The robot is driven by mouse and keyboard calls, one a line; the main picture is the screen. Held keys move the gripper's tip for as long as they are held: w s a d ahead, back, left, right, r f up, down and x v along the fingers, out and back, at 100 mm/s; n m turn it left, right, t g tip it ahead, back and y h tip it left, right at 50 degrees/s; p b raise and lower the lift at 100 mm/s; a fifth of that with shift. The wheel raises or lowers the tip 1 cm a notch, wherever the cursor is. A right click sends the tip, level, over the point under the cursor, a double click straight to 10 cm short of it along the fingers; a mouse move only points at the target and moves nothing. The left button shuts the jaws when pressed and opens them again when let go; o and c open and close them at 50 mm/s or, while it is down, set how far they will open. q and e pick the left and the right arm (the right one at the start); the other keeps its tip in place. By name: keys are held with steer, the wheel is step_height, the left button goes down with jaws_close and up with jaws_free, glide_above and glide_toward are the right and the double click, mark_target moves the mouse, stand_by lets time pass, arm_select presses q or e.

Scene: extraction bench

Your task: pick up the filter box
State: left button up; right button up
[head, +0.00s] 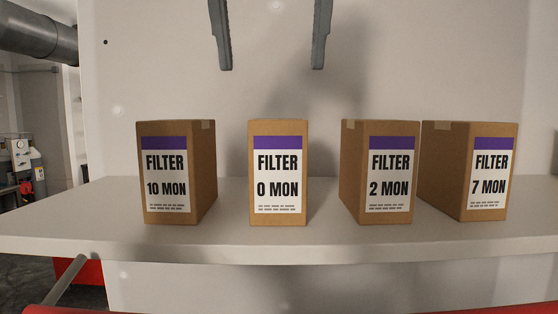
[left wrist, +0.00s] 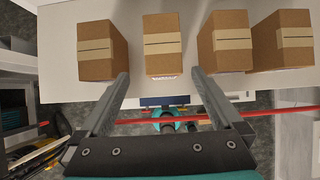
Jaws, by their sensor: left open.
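Several brown filter boxes with purple-topped white labels stand upright in a row on a white shelf. In the head view they read 10 MON (head: 167,180), 0 MON (head: 277,180), 2 MON (head: 389,180) and 7 MON (head: 487,180). My left gripper (head: 271,68) is open and empty, its fingers hanging above the 0 MON box, apart from it. In the left wrist view its fingertips (left wrist: 160,76) lie to either side of the taped top of the 0 MON box (left wrist: 162,30). My right gripper is not in view.
The shelf (head: 110,222) has gaps between the boxes, narrowest between 2 MON and 7 MON. A pale wall (head: 120,80) rises behind. A red bar (head: 200,309) runs below the shelf's front edge. A grey pipe (head: 38,38) is at the far left.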

mark_target(278, 125)
arm_select(q)
steer(key=x, duration=0.8)
steer(key=shift+s+d+f, duration=0.25)
steer(key=shift+d+f, duration=0.1)
steer(key=shift+w+f, duration=0.35)
steer(key=shift+f, duration=0.1)
steer(key=x, duration=0.5)
steer(key=shift+w+a, duration=0.1)
steer(key=shift+w, duration=0.1)
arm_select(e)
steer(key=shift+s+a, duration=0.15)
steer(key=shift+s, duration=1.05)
arm_select(q)
steer(key=shift+r, duration=0.1)
steer(key=c, duration=1.4)
